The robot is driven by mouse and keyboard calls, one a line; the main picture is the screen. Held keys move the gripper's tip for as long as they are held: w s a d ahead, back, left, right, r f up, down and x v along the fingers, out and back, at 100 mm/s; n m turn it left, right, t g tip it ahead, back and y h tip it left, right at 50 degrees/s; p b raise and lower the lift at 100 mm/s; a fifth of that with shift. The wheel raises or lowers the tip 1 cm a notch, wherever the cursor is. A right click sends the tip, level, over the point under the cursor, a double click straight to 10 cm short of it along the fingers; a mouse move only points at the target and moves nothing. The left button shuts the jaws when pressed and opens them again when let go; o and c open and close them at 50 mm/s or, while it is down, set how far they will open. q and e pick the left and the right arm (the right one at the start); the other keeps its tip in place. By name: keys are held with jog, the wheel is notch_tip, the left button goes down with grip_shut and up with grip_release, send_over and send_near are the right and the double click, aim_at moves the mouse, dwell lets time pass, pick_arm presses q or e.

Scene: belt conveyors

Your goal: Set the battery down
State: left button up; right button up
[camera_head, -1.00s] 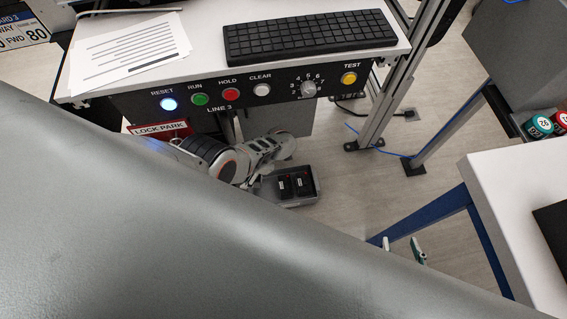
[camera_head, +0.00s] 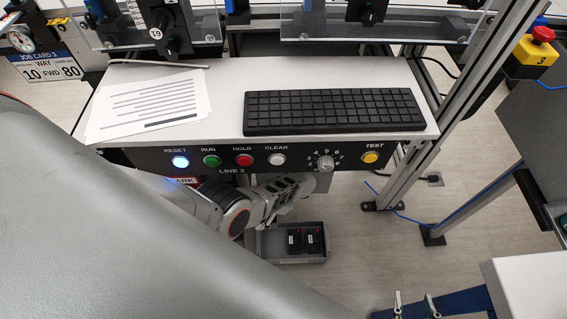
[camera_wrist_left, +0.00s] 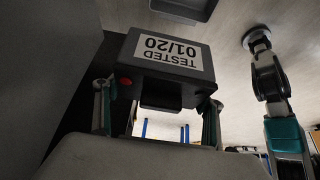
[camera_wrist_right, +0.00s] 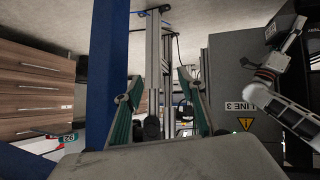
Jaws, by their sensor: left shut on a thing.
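The battery (camera_wrist_left: 170,62) is a dark block with a white "TESTED 01/20" label and a red dot. My left gripper (camera_wrist_left: 158,95) is shut on it, one finger at each side. The battery and left gripper cannot be made out in the head view, where an arm reaches below the desk panel. A grey tray (camera_head: 268,245) on the low level holds two dark batteries (camera_head: 307,240) at its right; its left part looks bare. A grey tray-like edge (camera_wrist_left: 185,8) shows beyond the battery in the left wrist view. My right gripper (camera_head: 415,303) is open and empty, also in its wrist view (camera_wrist_right: 160,95).
A desk (camera_head: 225,90) with a keyboard (camera_head: 333,110), papers (camera_head: 150,105) and a button panel (camera_head: 215,160) overhangs the arm. A metal post (camera_head: 440,125) stands right of the tray. A white table (camera_head: 530,285) is at lower right. Floor right of the tray is clear.

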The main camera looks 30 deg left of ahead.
pick_arm(q)
jog(key=shift+f, duration=0.15)
jog(key=f+b, duration=0.2)
jog(key=f, duration=0.1)
jog(key=shift+s, duration=0.35)
jog(key=f+b, duration=0.3)
jog(key=f, duration=0.2)
jog(key=f+b, duration=0.4)
jog(key=f, duration=0.2)
jog(key=f+b, duration=0.4)
jog(key=f, duration=0.2)
jog(key=shift+w, duration=0.25)
jog(key=shift+w+r, duration=0.25)
jog(key=shift+r, duration=0.05)
jog(key=shift+s+f, duration=0.15)
jog(key=shift+f, duration=0.15)
jog(key=shift+f+b, duration=0.4)
jog(key=shift+b, duration=0.15)
pick_arm(e)
jog(key=w+a+r+m+t+y, duration=0.1)
jog(key=a+m, duration=0.3)
jog(key=a, duration=0.6)
jog(key=shift+w+a+r+t+y, duration=0.15)
jog(key=shift+w+r+t+y, duration=0.25)
jog(key=shift+y, duration=0.5)
